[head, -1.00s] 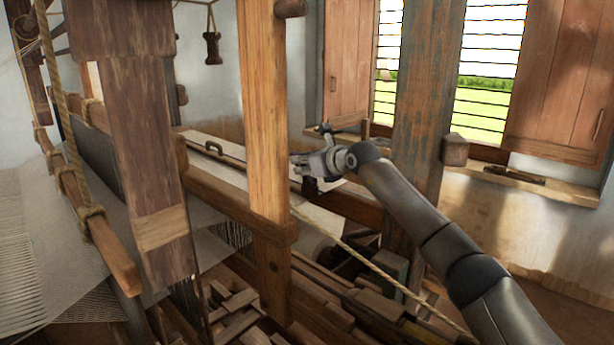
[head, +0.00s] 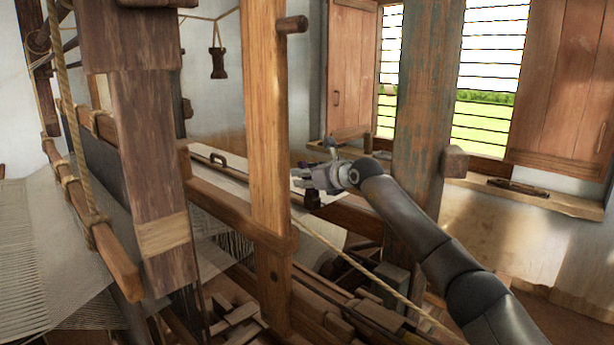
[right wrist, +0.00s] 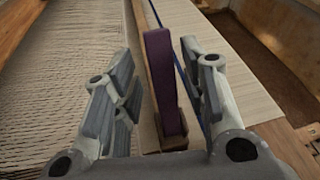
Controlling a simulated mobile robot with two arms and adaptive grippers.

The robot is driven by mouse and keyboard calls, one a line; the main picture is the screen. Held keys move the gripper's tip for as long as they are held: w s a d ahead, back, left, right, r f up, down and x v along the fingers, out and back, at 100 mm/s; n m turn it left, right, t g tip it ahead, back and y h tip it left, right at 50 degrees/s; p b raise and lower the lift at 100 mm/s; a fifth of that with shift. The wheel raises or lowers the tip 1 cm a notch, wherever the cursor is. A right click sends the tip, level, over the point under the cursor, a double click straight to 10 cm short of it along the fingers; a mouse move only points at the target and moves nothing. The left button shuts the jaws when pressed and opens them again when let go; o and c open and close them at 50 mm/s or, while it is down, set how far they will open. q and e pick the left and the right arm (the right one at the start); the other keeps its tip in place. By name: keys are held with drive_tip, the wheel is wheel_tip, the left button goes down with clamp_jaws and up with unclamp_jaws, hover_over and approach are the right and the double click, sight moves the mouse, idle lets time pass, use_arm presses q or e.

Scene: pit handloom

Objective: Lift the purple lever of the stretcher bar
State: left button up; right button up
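The purple lever (right wrist: 163,85) shows in the right wrist view as a narrow upright-looking piece with a rounded far end. Its near end meets a small brown block (right wrist: 174,142) on the pale wooden bar (right wrist: 148,120). My right gripper (right wrist: 165,75) is open, with one finger on each side of the lever and a visible gap on both sides. In the head view my right gripper (head: 314,178) is beyond the light wooden post, over the far part of the loom; the lever cannot be made out there. My left gripper is not in view.
White warp threads (right wrist: 82,70) lie left of the bar and woven cloth (right wrist: 222,58) right of it. A light upright post (head: 268,120) and a dark post (head: 152,150) stand in front. A rope (head: 350,262) runs below my right arm.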

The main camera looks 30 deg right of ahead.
drive_tip(key=v, duration=0.7)
drive_tip(key=shift+s, duration=0.25)
idle(0.3)
